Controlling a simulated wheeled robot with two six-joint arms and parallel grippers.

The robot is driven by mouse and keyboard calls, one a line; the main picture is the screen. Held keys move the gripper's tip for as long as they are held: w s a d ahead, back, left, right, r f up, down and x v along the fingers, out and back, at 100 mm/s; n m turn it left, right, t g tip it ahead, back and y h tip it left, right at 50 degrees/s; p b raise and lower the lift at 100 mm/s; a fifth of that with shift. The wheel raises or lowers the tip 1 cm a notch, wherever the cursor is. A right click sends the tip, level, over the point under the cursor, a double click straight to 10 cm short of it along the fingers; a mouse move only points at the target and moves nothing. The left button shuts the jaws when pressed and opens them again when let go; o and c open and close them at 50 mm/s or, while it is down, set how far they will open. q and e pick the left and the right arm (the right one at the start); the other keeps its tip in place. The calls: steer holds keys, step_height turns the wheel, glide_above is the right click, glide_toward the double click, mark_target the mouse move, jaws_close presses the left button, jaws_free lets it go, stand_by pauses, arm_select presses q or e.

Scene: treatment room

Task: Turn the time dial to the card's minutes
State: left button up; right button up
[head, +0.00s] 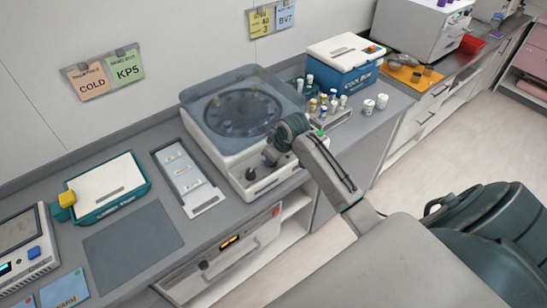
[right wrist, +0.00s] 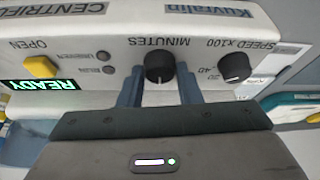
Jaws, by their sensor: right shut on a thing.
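The white centrifuge (head: 226,165) stands on the counter with a blue-tinted lid (head: 238,105) that looks closed. In the right wrist view, where the lettering is upside down, the black MINUTES dial (right wrist: 160,64) sits between the blue fingers of my right gripper (right wrist: 159,78), which is shut on it. The dial's white pointer mark shows at its lower side. In the head view my right gripper (head: 272,156) is at the centrifuge's front panel and hides that dial. A yellow card (head: 261,22) hangs on the wall; its small text is hard to read, its bottom figure looks like 3.
Beside the dial are the black SPEED dial (right wrist: 235,67), the yellow OPEN button (right wrist: 41,66) and a green READY display (right wrist: 42,85). A rack of vials (head: 333,117) and a blue cool box (head: 344,77) stand right of the centrifuge. A grey mat (head: 132,247) lies bare at left.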

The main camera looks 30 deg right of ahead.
steer(key=shift+w+r, duration=0.1)
steer(key=shift+r, duration=0.05)
steer(key=o, duration=1)
steer(key=shift+c, duration=0.2)
steer(key=a+b+v, duration=0.1)
steer(key=b+v, duration=0.2)
steer(key=v, duration=0.7)
steer(key=shift+s+d+r, duration=0.25)
steer(key=shift+d+r, duration=0.1)
steer(key=shift+d, duration=0.1)
steer(key=shift+f, duration=0.1)
